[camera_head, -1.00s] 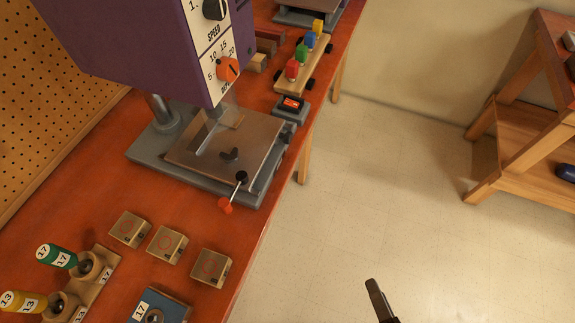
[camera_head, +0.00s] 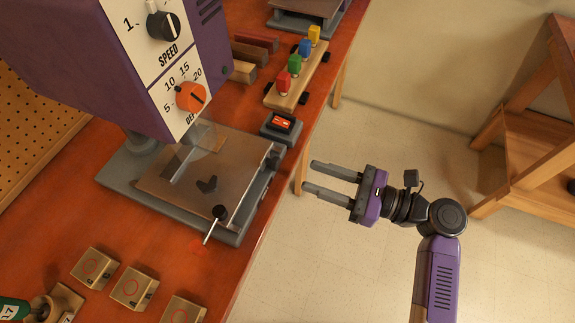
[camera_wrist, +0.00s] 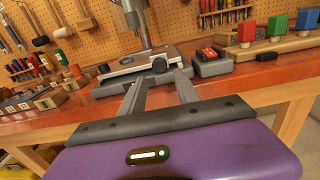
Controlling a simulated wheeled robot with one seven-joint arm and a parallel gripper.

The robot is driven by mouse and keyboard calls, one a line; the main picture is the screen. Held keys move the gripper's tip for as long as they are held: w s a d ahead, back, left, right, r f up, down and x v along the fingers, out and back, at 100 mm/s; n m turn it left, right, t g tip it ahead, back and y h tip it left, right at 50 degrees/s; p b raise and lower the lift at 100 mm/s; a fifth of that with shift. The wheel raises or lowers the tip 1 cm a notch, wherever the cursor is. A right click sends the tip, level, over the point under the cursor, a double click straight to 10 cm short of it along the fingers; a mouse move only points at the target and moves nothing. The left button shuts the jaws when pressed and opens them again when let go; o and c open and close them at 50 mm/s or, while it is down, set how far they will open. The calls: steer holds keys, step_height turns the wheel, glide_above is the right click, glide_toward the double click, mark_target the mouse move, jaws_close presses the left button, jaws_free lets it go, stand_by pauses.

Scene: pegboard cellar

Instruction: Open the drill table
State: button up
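The drill table (camera_head: 190,182) is a flat grey-brown metal plate on a grey base, under the purple drill press (camera_head: 115,60) on the orange bench.
A small box with a red switch (camera_head: 281,123) sits behind the table's right corner. Wooden blocks (camera_head: 133,287) lie in front. A wooden shelf (camera_head: 540,150) stands at the right, with bare floor between.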

mark_target(279, 165)
steer(key=x, duration=0.7)
steer(key=shift+a+p, duration=0.15)
steer(key=shift+p, duration=0.25)
jaws_close()
stand_by(1.0)
